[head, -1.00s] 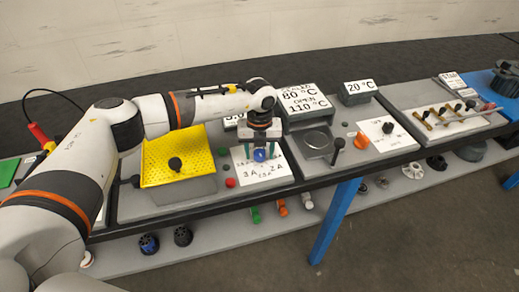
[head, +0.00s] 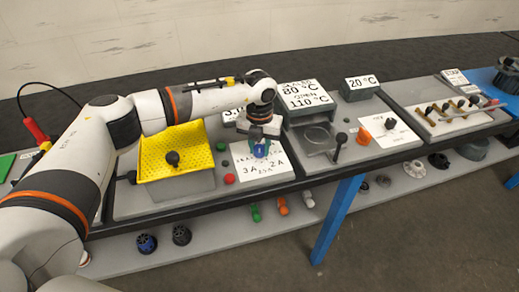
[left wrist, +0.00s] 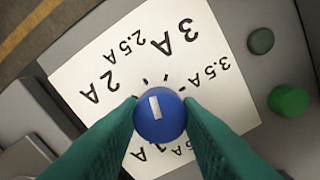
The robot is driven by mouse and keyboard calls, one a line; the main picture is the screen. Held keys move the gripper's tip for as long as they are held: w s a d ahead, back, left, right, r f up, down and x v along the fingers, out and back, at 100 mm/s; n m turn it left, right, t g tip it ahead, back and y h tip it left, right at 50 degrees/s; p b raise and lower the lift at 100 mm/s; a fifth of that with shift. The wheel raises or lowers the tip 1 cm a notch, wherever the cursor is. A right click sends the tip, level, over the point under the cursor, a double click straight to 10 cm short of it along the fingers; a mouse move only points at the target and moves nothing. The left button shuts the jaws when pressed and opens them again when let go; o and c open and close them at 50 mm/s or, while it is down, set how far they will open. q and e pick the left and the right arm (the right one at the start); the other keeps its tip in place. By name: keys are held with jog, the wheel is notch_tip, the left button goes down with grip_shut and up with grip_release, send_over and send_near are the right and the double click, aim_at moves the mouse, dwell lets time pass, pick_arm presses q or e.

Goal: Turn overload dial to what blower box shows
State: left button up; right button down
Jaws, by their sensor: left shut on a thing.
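The blue overload dial (left wrist: 160,116) sits on a white card (left wrist: 85,75) marked with ampere values, among them 2 A, 2.5 A, 3 A and 3.5 A. Its white pointer mark lies toward the 2.5 A label. My left gripper (head: 262,148) is shut on the dial, with one green finger on each side in the left wrist view. A white sign (head: 230,115) behind my left arm seems to start with "3."; the rest is hidden, and I cannot tell whether it belongs to the blower box. My right gripper is not in view.
A yellow perforated cover (head: 190,150) with a black knob stands left of the card. Red (head: 229,179) and green (head: 221,147) buttons lie between them. A temperature sign box (head: 305,95) stands behind right. A shelf below holds several small parts.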

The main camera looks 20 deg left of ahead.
aim_at(259, 148)
pick_arm(q)
jog(key=m+b, duration=0.2)
jog(key=m, duration=0.1)
jog(key=shift+f, duration=0.1)
jog(key=shift+m+b, duration=0.5)
jog(key=shift+m, duration=0.6)
jog(key=o, duration=1)
jog(key=shift+c, duration=0.2)
notch_tip(259, 148, up, 12)
jog(key=b, duration=0.2)
